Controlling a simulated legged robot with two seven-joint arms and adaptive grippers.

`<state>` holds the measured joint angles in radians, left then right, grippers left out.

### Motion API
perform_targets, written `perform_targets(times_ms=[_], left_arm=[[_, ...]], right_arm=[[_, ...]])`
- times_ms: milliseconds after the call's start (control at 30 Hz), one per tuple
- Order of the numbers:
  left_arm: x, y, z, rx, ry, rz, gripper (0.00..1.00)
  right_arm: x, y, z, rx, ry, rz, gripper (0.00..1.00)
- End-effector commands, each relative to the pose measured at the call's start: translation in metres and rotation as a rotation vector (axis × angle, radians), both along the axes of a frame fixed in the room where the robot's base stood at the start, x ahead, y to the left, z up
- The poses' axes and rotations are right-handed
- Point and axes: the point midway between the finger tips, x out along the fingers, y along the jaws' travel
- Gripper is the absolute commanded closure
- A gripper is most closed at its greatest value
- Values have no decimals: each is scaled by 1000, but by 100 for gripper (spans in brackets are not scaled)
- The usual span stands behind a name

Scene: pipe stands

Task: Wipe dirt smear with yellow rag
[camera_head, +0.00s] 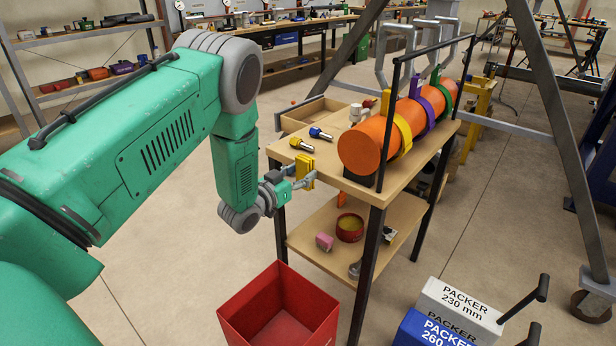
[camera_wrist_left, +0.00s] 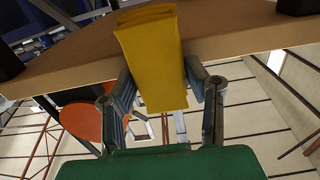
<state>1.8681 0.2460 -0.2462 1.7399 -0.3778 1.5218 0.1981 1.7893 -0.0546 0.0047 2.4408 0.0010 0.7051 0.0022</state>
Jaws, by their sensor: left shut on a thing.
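The yellow rag (camera_head: 304,167) is a folded block held at the tip of my left gripper (camera_head: 291,180), beside the left edge of the wooden pipe stand table (camera_head: 410,172). In the left wrist view the yellow rag (camera_wrist_left: 152,60) sits between the two fingers of my left gripper (camera_wrist_left: 168,98), which is shut on it. The table edge (camera_wrist_left: 240,38) passes just behind the rag there; I cannot tell if they touch. An orange pipe (camera_head: 365,150) lies along the tabletop. I cannot make out a dirt smear in either view. My right gripper is not in view.
Yellow and blue bolts (camera_head: 318,138) lie on the tabletop near the rag. Yellow, purple and green clamps (camera_head: 431,108) ring the pipe. A pink block (camera_head: 324,241) and a red bowl (camera_head: 350,227) are on the lower shelf. A red bin (camera_head: 280,306) and packers (camera_head: 460,312) stand in front.

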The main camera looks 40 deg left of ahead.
Motion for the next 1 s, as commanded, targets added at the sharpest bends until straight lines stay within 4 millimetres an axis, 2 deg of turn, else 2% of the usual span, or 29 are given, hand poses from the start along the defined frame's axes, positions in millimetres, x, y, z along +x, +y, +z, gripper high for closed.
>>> perform_targets(times_ms=[100, 233, 633, 1000], left_arm=[[0, 7, 1, 1, -2, 2, 100], [0, 5, 1, 0, -1, 1, 100], [-2, -25, 0, 1, 0, -1, 100], [-3, -41, 0, 0, 1, -2, 100]], right_arm=[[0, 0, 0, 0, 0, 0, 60], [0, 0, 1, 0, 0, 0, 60], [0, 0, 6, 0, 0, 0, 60], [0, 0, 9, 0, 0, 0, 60]])
